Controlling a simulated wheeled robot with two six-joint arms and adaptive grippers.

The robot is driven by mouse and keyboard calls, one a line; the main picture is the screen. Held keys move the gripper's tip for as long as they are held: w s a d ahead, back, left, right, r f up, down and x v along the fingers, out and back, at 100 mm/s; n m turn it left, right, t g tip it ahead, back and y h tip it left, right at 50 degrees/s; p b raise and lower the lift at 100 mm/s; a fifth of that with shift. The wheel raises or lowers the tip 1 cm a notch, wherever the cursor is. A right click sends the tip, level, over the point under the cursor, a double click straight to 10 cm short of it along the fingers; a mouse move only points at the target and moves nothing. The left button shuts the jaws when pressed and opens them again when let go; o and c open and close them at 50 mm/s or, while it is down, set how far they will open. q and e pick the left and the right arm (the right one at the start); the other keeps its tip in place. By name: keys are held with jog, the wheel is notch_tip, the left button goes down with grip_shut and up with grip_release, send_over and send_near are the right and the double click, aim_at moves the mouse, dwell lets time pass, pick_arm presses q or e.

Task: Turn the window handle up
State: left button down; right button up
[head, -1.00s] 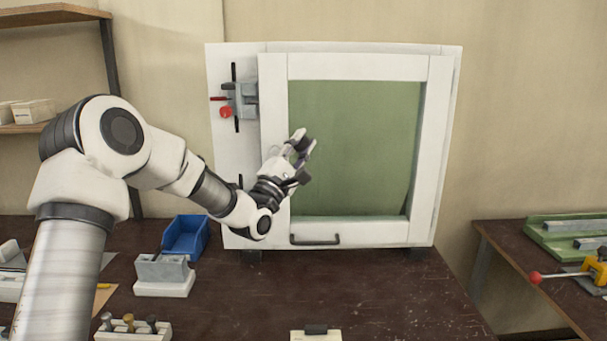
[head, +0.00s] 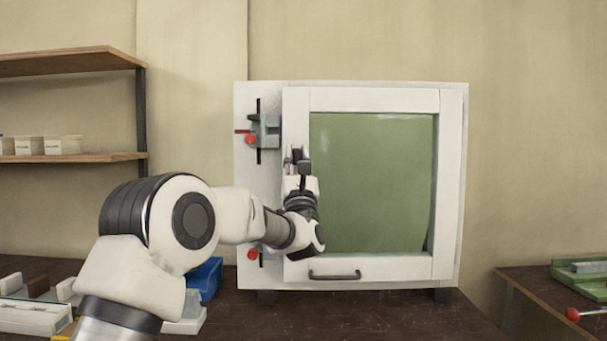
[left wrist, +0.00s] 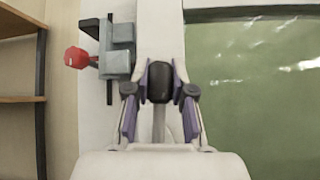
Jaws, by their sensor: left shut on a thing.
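The window (head: 375,98) has a white frame around a green pane. My left gripper (head: 298,158) is at its left stile, pointing up the stile in the head view. In the left wrist view, my left gripper (left wrist: 160,88) has its purple-lined fingers on both sides of the window handle (left wrist: 160,82), a dark rounded grip on a grey stem. The gripper is shut on the handle. The handle's lower part and base are largely hidden by the gripper. My right gripper is not in view.
Clamps with red knobs sit left of the stile, the upper one (head: 265,132) near the gripper and the lower one (head: 253,254) partly behind my arm. A black pull bar (head: 334,275) is on the bottom rail. A blue bin (head: 208,279) stands on the bench, and shelves (head: 75,62) are at left.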

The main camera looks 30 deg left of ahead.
pick_arm(q)
jog(key=shift+s+a+f+n+g+y+b, duration=0.1)
jog(key=shift+a+n+g+y+b, duration=0.15)
jog(key=shift+n+y, duration=0.2)
jog(key=shift+n+g+y+b, duration=0.15)
jog(key=shift+n+g+y, duration=0.2)
jog(key=shift+n, duration=0.1)
jog(key=c, duration=1)
grip_release()
jog(key=shift+a, duration=0.1)
jog(key=shift+o, duration=0.2)
jog(key=v, duration=1.2)
